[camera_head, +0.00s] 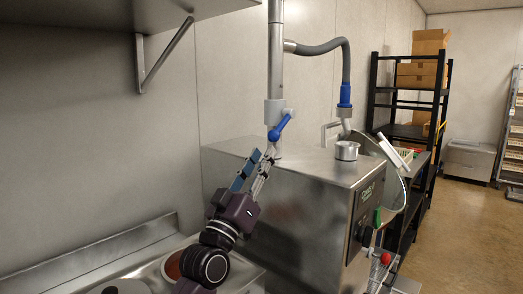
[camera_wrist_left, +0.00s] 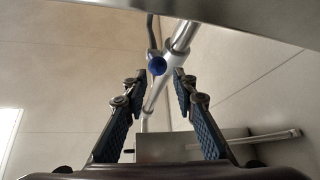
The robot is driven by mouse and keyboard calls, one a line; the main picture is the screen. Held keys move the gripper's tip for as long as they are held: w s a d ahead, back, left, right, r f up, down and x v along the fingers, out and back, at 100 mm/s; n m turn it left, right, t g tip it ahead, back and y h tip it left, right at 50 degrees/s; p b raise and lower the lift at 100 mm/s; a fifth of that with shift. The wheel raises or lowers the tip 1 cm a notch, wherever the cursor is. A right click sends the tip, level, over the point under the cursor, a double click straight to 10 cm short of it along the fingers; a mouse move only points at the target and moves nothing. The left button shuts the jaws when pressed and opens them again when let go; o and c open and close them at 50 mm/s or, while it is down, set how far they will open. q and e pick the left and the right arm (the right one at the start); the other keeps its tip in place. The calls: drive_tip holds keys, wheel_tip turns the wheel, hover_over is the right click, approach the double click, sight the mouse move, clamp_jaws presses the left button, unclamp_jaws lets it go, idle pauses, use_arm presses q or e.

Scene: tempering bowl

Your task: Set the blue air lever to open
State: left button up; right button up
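The blue air lever (camera_head: 280,128) sits on a grey valve body (camera_head: 273,112) on the vertical metal pipe, slanting from upper right to lower left. In the left wrist view its round blue end (camera_wrist_left: 157,66) appears between the fingertips, seemingly beyond them. My left gripper (camera_head: 263,153) is open and points up at the lever from just below and to the left. I cannot tell whether a finger touches the lever. My right gripper is not in view.
A steel machine (camera_head: 275,185) stands right of the gripper, with a small metal pot (camera_head: 347,150) on top. A grey hose (camera_head: 325,47) arches from the pipe. A wall shelf (camera_head: 90,14) hangs at upper left. A metal sink counter (camera_head: 140,262) lies below.

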sight(281, 125)
use_arm(q)
drive_tip(key=a+r+g+p, duration=0.1)
drive_tip(key=r+p, duration=0.1)
drive_tip(key=w+a+r+g+p, duration=0.1)
drive_tip(key=a+r+p, duration=0.1)
drive_tip(key=w+a+r+g+p, duration=0.1)
drive_tip(key=a+r+g+p, duration=0.1)
drive_tip(key=shift+a+h+p, duration=0.15)
drive_tip(key=shift+h+p, duration=0.25)
clamp_jaws()
drive_tip(key=s+a+r+m+g+h+p, duration=0.2)
drive_tip(key=s+a+r+m+g+p, duration=0.1)
drive_tip(key=s+a+r+g+p, duration=0.15)
drive_tip(key=w+d+f+p, duration=0.3)
drive_tip(key=w+d+p, duration=0.3)
drive_tip(key=d, duration=0.3)
drive_tip(key=shift+w+f+g, duration=0.25)
drive_tip(key=shift+f+g, duration=0.15)
drive_tip(key=shift+g, duration=0.05)
drive_tip(key=shift+d, duration=0.1)
